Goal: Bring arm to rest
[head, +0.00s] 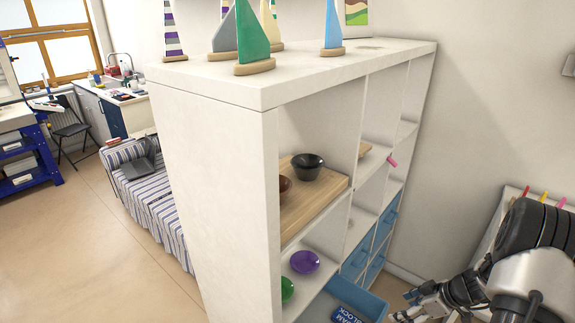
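My arm shows in the lower right corner of the head view, folded low in front of the wall and to the right of the white shelf unit (216,180). My gripper (408,305) is at the bottom edge, near the blue bin (372,303) of the shelf. It is small and partly cut off, so I cannot tell whether its fingers are open or shut. I see no object clearly held in it.
Sailboat ornaments (252,40) stand on the shelf top. A black bowl (307,167) sits on a wooden board (315,208), and a purple bowl (304,262) is below. A white rack (504,215) with coloured items is behind my arm. Open floor (110,260) lies left.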

